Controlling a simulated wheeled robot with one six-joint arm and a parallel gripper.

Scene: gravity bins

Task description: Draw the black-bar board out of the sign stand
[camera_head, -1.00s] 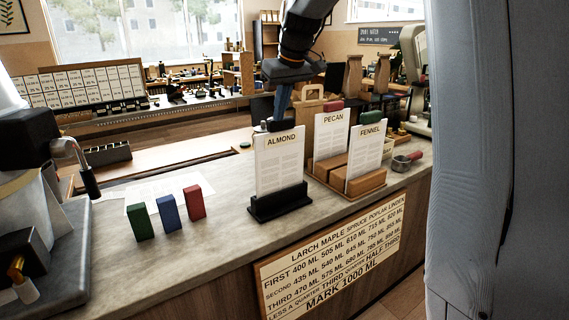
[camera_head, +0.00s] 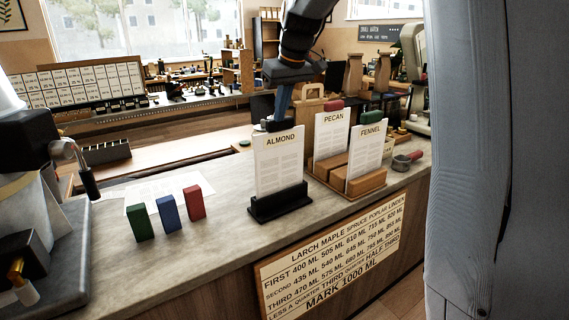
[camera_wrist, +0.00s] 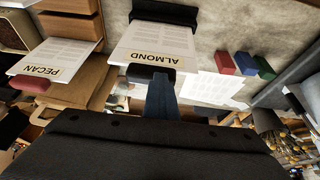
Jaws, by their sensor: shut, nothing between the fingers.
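The black-bar board is the white ALMOND board (camera_head: 279,165), upright in a black sign stand (camera_head: 280,203) on the counter. Its black bar (camera_wrist: 150,74) shows along its top edge in the wrist view, and the ALMOND board (camera_wrist: 155,42) reads upside down there. My gripper (camera_head: 280,117) points down at the top of this board, close behind its label. In the wrist view my gripper (camera_wrist: 160,80) overlaps the bar's right part. It is shut with nothing held. Whether the fingertips touch the bar cannot be told.
PECAN (camera_head: 331,140) and FENNEL (camera_head: 366,155) boards stand in a wooden holder (camera_head: 347,190) to the right. Green (camera_head: 140,222), blue (camera_head: 168,213) and red (camera_head: 194,202) blocks stand to the left.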

